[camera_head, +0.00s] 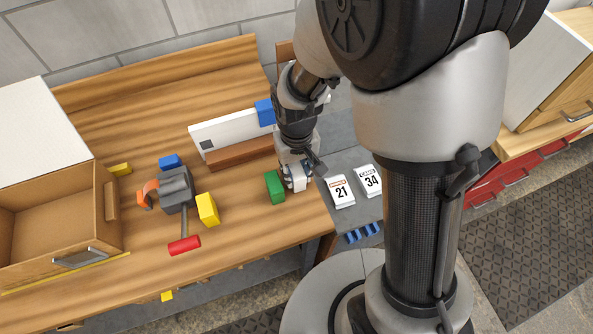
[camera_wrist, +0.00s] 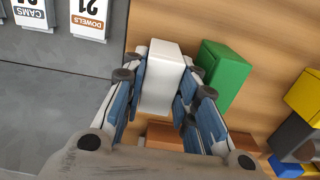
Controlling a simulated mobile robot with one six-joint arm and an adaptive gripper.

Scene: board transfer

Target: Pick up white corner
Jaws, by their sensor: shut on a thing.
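The white corner is a small white block (camera_wrist: 162,75). In the wrist view it sits between the blue-padded fingers of my gripper (camera_wrist: 160,100), which is shut on it from both sides. In the head view the white block (camera_head: 298,184) shows under my gripper (camera_head: 298,170), at the right end of the wooden bench, beside a green block. I cannot tell whether it touches the bench top.
The green block (camera_head: 274,187) stands close beside the white one; it also shows in the wrist view (camera_wrist: 222,70).

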